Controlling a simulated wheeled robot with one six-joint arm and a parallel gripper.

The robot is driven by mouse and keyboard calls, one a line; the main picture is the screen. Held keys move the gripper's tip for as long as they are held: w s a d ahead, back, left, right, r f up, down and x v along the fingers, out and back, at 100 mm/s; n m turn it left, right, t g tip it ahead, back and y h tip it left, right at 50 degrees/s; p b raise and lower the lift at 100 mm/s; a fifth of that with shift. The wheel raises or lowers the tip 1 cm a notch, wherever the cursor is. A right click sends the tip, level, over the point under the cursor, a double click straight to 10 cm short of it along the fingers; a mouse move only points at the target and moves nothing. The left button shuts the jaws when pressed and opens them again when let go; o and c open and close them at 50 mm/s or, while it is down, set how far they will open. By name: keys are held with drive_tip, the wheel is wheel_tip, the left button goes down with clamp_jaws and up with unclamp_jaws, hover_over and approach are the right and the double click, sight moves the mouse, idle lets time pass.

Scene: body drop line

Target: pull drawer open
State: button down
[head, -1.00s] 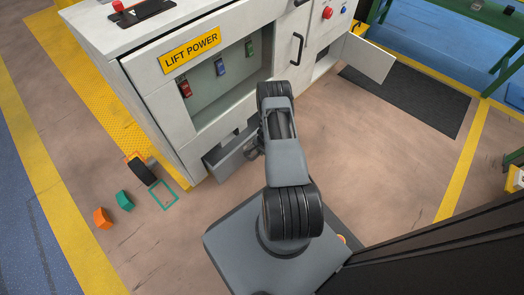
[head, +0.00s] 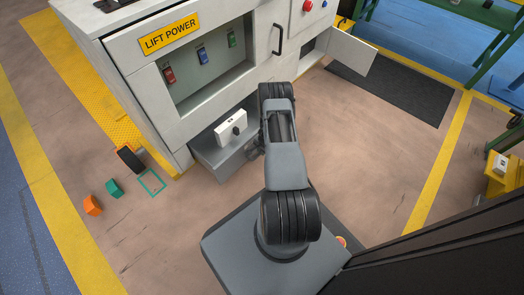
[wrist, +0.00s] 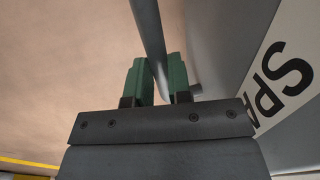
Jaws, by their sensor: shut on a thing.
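The grey drawer (head: 207,160) at the bottom of the white cabinet (head: 150,85) stands pulled out. A white box with a dark knob (head: 231,127) sits in it. In the wrist view the drawer's grey bar handle (wrist: 147,28) runs down between the green fingers of my gripper (wrist: 158,66). My gripper is shut on this handle. A pale label with the letters "SPA" (wrist: 285,85) shows at the right, cut off by the frame and my gripper. In the head view my arm hides most of the gripper and the handle.
A cabinet door (head: 350,52) stands open at the right, near a dark floor mat (head: 395,90). An orange block (head: 92,205), a green block (head: 114,188) and a black piece (head: 130,159) lie on the floor at left. Floor right of my arm is clear.

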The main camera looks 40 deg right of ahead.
drive_tip(key=c, duration=1.1)
unclamp_jaws()
drive_tip(key=shift+o, duration=0.2)
drive_tip(key=shift+r, duration=0.1)
wheel_tip(320, 180, up, 13)
drive_tip(key=s+p, duration=0.2)
drive_tip(key=p, duration=0.3)
drive_tip(key=shift+s+d+r+p, duration=0.2)
drive_tip(key=shift+s+d+p, duration=0.05)
drive_tip(key=shift+s+p, duration=0.1)
